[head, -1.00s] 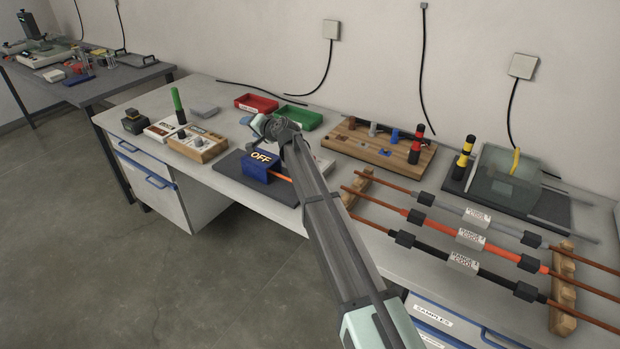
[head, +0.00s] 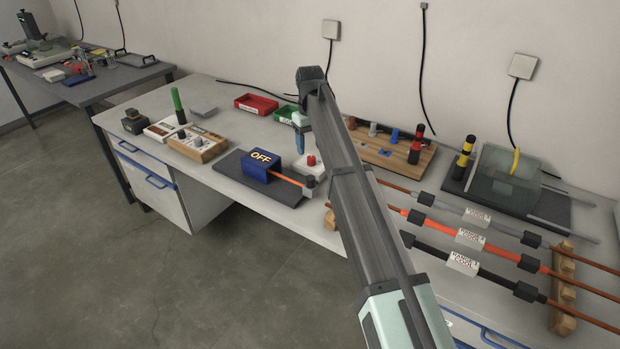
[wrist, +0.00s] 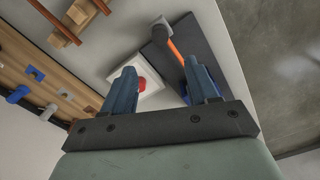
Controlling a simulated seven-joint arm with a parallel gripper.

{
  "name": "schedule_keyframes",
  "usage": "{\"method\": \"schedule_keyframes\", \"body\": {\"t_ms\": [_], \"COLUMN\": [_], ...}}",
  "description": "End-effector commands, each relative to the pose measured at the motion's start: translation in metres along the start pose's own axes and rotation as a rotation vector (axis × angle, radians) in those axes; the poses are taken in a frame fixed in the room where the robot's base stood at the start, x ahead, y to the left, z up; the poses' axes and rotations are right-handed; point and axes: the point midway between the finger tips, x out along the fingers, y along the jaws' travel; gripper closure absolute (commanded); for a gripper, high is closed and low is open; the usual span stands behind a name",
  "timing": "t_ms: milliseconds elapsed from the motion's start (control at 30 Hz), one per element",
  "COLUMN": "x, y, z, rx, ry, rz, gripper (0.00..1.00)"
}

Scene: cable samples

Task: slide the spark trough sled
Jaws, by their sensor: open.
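A clear, glass-like trough (head: 508,182) stands on a dark base plate (head: 458,187) at the right back of the bench in the head view. A yellow curved piece (head: 515,161) stands at its back, and grey rails (head: 570,229) run out to its right. I cannot tell for sure which part is the sled. My gripper (wrist: 162,85) is open and empty in the wrist view, well to the left of the trough. It hangs near a white box (wrist: 150,75) with a red button (wrist: 143,85). In the head view my arm hides part of the gripper.
A blue OFF block (head: 258,166) with an orange rod sits on a dark mat (head: 230,166). Wooden racks (head: 564,290) hold three cables at the right front. A wooden peg board (head: 400,152) and a yellow-black post (head: 464,158) stand between my gripper and the trough.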

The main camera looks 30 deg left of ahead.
Motion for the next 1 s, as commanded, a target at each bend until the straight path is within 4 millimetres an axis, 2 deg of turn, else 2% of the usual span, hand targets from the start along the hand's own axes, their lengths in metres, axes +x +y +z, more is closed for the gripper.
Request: {"method": "schedule_keyframes", "body": {"t_ms": [167, 700, 1000], "x": [0.019, 0.110, 0.133], "y": [0.000, -0.001, -0.001], "z": [0.001, 0.001, 0.000], "rx": [0.000, 0.001, 0.001], "ry": [-0.003, 0.000, 0.001], "rz": [-0.001, -0.002, -0.002], "gripper": [0.41, 0.41, 0.41]}}
